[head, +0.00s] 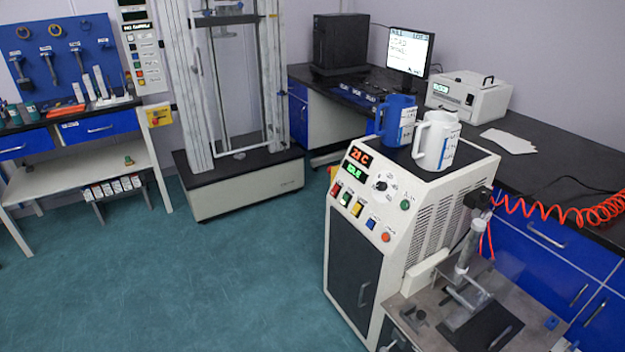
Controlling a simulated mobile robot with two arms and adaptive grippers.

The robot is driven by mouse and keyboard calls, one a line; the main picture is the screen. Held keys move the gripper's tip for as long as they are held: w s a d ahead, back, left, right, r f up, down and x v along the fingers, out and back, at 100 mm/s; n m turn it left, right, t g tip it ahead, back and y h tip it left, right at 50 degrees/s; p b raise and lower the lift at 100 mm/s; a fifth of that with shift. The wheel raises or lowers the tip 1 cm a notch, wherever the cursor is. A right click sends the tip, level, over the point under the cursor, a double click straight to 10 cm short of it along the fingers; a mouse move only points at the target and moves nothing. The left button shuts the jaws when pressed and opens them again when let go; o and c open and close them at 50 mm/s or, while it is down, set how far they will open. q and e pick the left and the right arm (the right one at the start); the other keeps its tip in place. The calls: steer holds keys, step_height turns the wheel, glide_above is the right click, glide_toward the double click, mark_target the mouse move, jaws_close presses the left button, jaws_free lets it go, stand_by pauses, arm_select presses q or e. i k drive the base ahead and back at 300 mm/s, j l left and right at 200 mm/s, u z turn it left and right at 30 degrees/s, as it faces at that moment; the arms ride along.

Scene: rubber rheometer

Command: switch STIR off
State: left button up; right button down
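A white cabinet (415,205) stands right of centre with a sloped control panel. The panel has a red display (360,156) and a lit green display (354,176). Below them runs a row with a red button (336,190), a green button (346,199), a yellow button (357,209), a blue button (371,223) and an orange round button (386,237). A small switch or knob (380,186) and a green round lamp or button (405,205) sit to their right. The labels are too small to read, so I cannot tell which control is STIR. Neither gripper is in view.
Blue (393,118) and white jugs (434,142) stand on the cabinet. A metal fixture (468,300) is at its right, near a coiled red hose (560,211). A tall test frame (250,175) stands behind. The teal floor (210,285) left of the cabinet is clear.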

mark_target(345, 198)
steer(key=i+j, duration=0.25)
steer(key=i, duration=0.2)
steer(key=i+j+u, duration=0.1)
steer(key=i+j, duration=0.4)
steer(key=i, duration=0.35)
steer(key=j+u, duration=0.05)
